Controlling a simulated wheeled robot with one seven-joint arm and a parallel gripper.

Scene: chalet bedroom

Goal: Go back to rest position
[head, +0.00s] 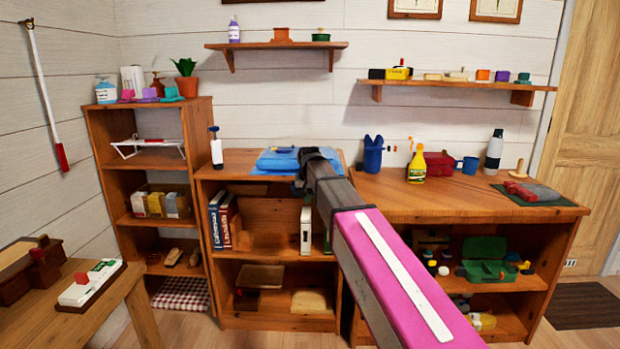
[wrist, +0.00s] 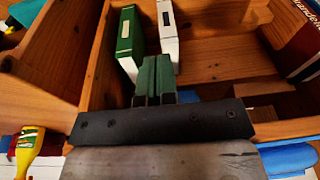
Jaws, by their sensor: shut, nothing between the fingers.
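My gripper (wrist: 156,68) shows in the wrist view as two dark green fingers pressed together, with nothing between them. In the head view my arm reaches from the lower right toward the middle bookcase (head: 283,258), and its end is by the blue folded cloth (head: 274,161) on top. The fingers are hidden there. Beyond the fingers in the wrist view are a green binder (wrist: 130,40) and a white binder (wrist: 167,35). They stand inside the bookcase, apart from the fingers as far as I can tell.
A yellow bottle (head: 416,165), a blue cup (head: 470,165) and a grey flask (head: 494,152) stand on the right cabinet top (head: 440,196). A white pump bottle (head: 216,150) stands left of the cloth. A wooden table (head: 95,305) is at the lower left.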

